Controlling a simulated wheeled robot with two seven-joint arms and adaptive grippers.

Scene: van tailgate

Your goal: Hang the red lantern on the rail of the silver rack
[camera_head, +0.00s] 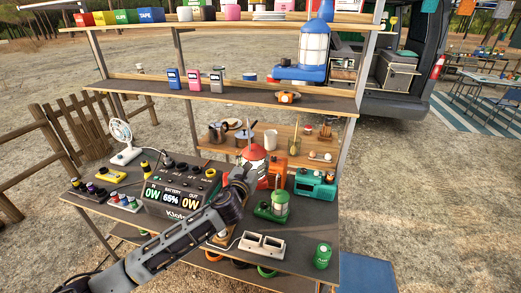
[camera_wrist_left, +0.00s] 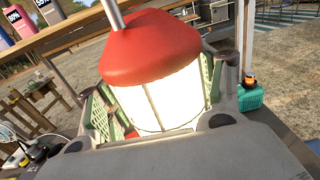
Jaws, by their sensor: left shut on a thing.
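The red lantern (camera_head: 254,154) has a red domed cap and a pale glowing body. My left gripper (camera_head: 247,178) is shut on it, above the right half of the lower table. In the left wrist view the lantern (camera_wrist_left: 150,50) fills the middle, its body between the green-padded fingers of the gripper (camera_wrist_left: 155,110). It looks roughly upright, slightly tilted in that view. A thin grey rod rises from its cap. The lantern's base is hidden by the gripper. I cannot make out a silver rack with a rail for certain in either view. My right gripper is not in view.
The table holds a power station (camera_head: 165,195), a green lantern (camera_head: 281,203), a white socket block (camera_head: 262,243), a teal radio (camera_head: 316,186) and a green can (camera_head: 323,256). Above is a shelf (camera_head: 240,92) with a blue lantern (camera_head: 313,45). Shelf posts stand behind.

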